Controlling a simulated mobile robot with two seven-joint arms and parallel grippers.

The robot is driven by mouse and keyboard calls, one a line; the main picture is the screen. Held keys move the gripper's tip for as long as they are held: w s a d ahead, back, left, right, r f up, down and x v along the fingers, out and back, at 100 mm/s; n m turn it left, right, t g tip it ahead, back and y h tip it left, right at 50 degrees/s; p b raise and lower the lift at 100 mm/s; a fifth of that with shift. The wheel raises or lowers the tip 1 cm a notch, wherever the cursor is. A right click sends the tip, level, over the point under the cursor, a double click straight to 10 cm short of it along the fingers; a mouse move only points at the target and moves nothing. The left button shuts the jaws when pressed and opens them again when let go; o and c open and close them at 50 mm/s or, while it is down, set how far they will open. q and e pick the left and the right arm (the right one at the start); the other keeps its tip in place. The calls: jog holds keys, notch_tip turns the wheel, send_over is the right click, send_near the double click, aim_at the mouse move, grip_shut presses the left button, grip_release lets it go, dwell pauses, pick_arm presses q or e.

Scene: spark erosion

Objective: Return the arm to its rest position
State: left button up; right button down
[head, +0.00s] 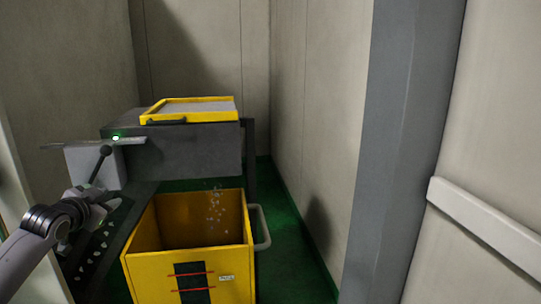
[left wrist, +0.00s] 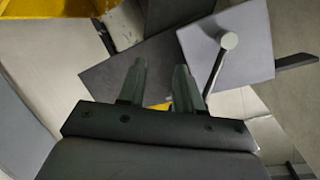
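My left gripper (head: 100,200) is at the lower left in the head view, in front of the grey machine and left of the yellow box. In the left wrist view my left gripper (left wrist: 158,85) shows two fingers apart with nothing between them. A dark lever with a round knob (head: 105,151) stands just beyond it, on a light grey block (head: 82,168). The lever also shows in the left wrist view (left wrist: 228,41), to the right of the fingers and apart from them. My right gripper is in neither view.
A yellow open-topped box (head: 188,268) stands on the green floor, with small pale specks above its opening. A yellow-framed lid (head: 190,101) lies on the dark grey machine (head: 195,150). A green light (head: 116,138) glows. A grey pillar (head: 400,140) and walls bound the right side.

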pick_arm(q)
jog(key=s+d+f+g+h, duration=0.1)
jog(key=s+d+f+h, duration=0.1)
jog(key=s+d+f, duration=0.8)
jog(key=s+d+f+g+h, duration=0.15)
jog(key=s+d+f, duration=0.35)
jog(key=f, duration=0.8)
jog(key=s+d+f+n, duration=0.1)
jog(key=s+d+f, duration=0.2)
jog(key=s, duration=0.4)
jog(key=s+d+f+n+g, duration=0.1)
jog(key=s+d+f, duration=0.2)
jog(key=s, duration=0.4)
jog(key=s+d+f+n, duration=0.1)
jog(key=s+d+f, duration=0.1)
jog(key=s, duration=0.5)
jog(key=shift+s+d+f+n+g+p, duration=0.25)
jog(key=shift+d+f+n+g+p, duration=0.05)
jog(key=shift+d+f+g, duration=0.1)
